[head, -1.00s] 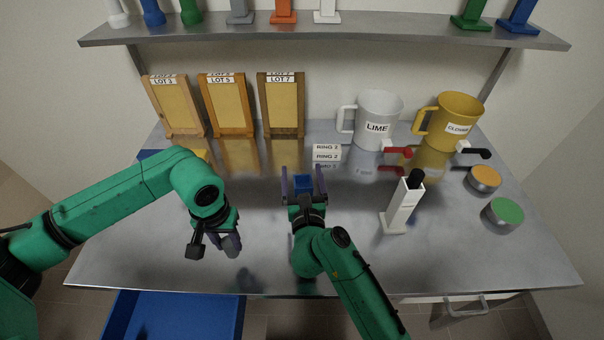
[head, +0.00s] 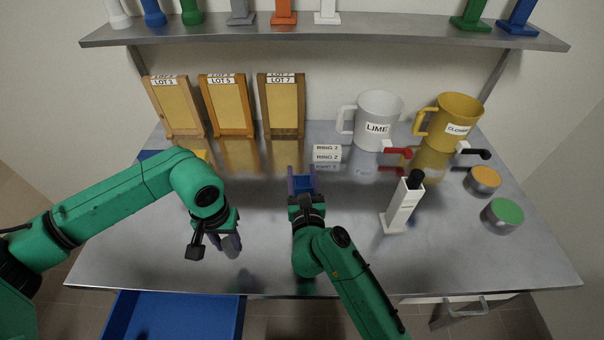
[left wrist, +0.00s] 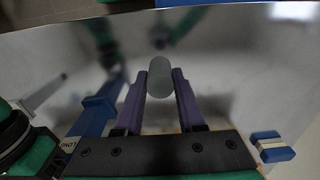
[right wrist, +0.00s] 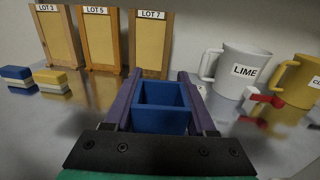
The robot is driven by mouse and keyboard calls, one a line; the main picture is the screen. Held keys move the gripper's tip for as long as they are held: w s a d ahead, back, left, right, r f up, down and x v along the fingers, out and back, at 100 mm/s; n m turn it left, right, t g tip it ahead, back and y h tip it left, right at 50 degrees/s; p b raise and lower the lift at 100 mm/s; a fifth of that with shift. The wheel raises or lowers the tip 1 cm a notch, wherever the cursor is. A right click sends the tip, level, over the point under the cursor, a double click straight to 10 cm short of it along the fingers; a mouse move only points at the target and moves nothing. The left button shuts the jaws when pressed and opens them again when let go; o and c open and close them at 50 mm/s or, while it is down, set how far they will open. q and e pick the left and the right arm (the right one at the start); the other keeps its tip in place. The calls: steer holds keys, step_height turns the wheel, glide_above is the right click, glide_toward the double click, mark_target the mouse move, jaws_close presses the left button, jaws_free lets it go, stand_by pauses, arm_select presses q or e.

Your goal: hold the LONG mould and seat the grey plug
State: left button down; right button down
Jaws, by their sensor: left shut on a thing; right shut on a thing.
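The grey plug (head: 232,248) is a short rounded cylinder. My left gripper (head: 226,240) is shut on it and holds it over the front left of the bench; it also shows between the fingers in the left wrist view (left wrist: 159,78). The LONG mould (right wrist: 161,107) is a blue open-topped box that looks empty inside. My right gripper (head: 301,180) is shut on it, one finger on each side, near the bench's middle. The mould also shows in the left wrist view (left wrist: 96,116), with its label partly visible. The plug is apart from the mould, to its front left.
Lot frames (head: 228,105) stand along the back left. A LIME jug (head: 377,125) and a yellow jug (head: 455,125) stand back right. A white stand with a black top (head: 402,206) and two round tins (head: 503,216) are at right. A blue bin (head: 172,315) is below the front edge.

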arm_select(q)
steer(key=w+d+r+n, duration=0.1)
steer(key=w+d+r, duration=0.8)
steer(key=w+r, duration=0.15)
steer(key=w+d+r+n, duration=0.1)
steer(key=w+d+r, duration=0.1)
steer(key=d+r, duration=0.65)
steer(key=f, duration=0.9)
steer(key=shift+w+a+f, duration=0.15)
steer(key=shift+a, duration=0.15)
steer(key=shift+f, duration=0.1)
steer(key=c, duration=0.5)
jaws_free()
